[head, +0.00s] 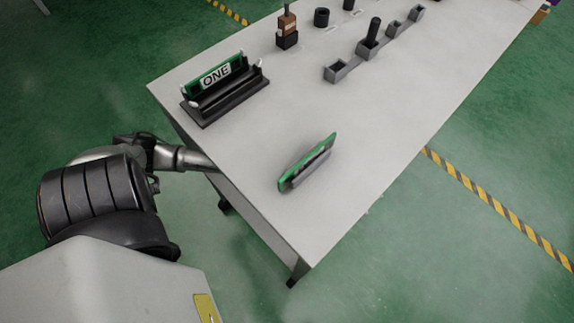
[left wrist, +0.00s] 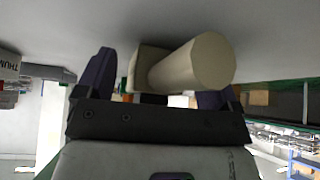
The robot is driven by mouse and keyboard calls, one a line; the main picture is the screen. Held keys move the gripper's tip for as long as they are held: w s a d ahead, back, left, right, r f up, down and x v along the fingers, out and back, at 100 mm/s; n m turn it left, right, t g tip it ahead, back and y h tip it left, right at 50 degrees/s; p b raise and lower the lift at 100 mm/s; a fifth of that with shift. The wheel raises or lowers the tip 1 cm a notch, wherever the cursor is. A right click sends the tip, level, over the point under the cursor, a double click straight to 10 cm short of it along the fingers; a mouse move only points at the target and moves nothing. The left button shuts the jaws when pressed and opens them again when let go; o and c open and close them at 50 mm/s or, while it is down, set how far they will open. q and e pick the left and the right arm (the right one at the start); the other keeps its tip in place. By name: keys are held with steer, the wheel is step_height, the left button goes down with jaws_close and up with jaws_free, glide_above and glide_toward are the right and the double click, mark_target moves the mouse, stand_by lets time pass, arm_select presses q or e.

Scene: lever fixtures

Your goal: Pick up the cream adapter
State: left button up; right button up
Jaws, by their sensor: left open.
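The cream adapter (left wrist: 188,65), a round cylinder on a squarer block, shows in the left wrist view just under a broad grey surface. My left gripper (left wrist: 156,90) is open, with one dark finger on each side of the adapter's block. The cylinder's end overlaps the right finger in the picture; whether a finger touches it I cannot tell. In the head view my left arm passes out of sight at the table's left edge, so the gripper is hidden there. I do not see the adapter in the head view. My right gripper is in neither view.
The grey table (head: 240,135) holds a black stand (head: 225,101) with a green "ONE" board (head: 216,76), a tilted green board (head: 306,163) in a grey holder, a brown-and-black block (head: 287,27), a black cylinder (head: 321,17) and a grey lever fixture (head: 368,48). The near right tabletop is clear.

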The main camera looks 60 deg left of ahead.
arm_select(q)
steer(key=shift+f, duration=0.1)
steer(key=c, duration=1)
steer(key=shift+c, duration=0.4)
steer(key=shift+c, duration=0.4)
step_height(320, 180, up, 4)
steer(key=p, duration=0.3)
steer(key=shift+p, duration=0.35)
steer(key=w+d+r+p, duration=0.2)
steer(key=d+r+p, duration=0.4)
steer(key=d, duration=0.5)
steer(key=shift+w+d+r+p, duration=0.15)
steer(key=shift+d+r+p, duration=0.15)
steer(key=shift+r, duration=0.25)
